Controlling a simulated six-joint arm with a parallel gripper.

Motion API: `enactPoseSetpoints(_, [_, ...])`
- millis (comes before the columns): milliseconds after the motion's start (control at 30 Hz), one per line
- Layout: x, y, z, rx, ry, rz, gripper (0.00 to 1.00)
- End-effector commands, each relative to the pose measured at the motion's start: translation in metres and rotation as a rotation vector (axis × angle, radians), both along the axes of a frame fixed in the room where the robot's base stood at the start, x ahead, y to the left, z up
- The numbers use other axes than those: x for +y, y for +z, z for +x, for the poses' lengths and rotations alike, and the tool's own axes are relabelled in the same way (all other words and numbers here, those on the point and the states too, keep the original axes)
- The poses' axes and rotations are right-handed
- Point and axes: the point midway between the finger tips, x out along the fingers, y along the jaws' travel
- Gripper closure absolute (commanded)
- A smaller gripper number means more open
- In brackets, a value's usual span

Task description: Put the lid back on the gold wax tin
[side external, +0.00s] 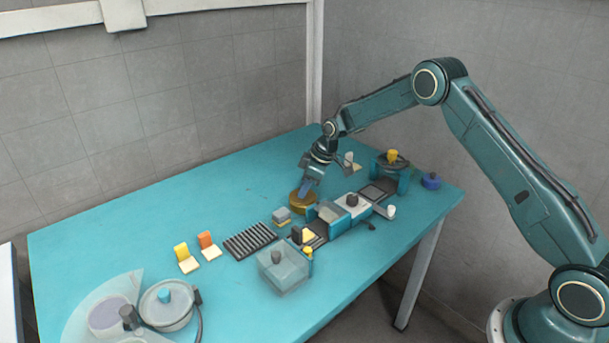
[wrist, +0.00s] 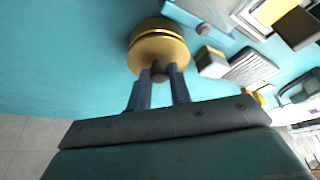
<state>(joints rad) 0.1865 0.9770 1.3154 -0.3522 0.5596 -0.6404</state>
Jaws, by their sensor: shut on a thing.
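The gold wax tin (side external: 302,204) stands on the blue table near its middle, below my gripper (side external: 305,188). In the wrist view, my gripper (wrist: 159,78) is shut on the small dark grey knob of the gold lid (wrist: 160,52). The gold tin (wrist: 152,26) shows just behind the lid, with a thin dark line between them. The lid is over the tin and close to it, roughly lined up. I cannot tell whether it is fully seated or slightly above. The tin's inside is hidden.
A small grey and yellow block (side external: 282,216) stands close left of the tin. A blue and white fixture (side external: 350,205) is close on the right. A black slotted rack (side external: 250,240) and a clear box (side external: 284,270) lie nearer the front. The table behind the tin is clear.

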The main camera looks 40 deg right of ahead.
Motion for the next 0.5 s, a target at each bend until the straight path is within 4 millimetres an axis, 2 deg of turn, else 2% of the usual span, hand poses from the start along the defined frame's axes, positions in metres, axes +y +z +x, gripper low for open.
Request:
enactPoseSetpoints(233, [0.0001, 0.0000, 0.0001, 0.000, 0.000, 0.000, 1.00])
enactPoseSetpoints(267, [0.0001, 0.0000, 0.0001, 0.000, 0.000, 0.000, 0.76])
enactPoseSetpoints(367, [0.0000, 0.0000, 0.0001, 0.000, 0.000, 0.000, 0.56])
enactPoseSetpoints(500, [-0.0001, 0.0000, 0.0001, 0.000, 0.000, 0.000, 0.54])
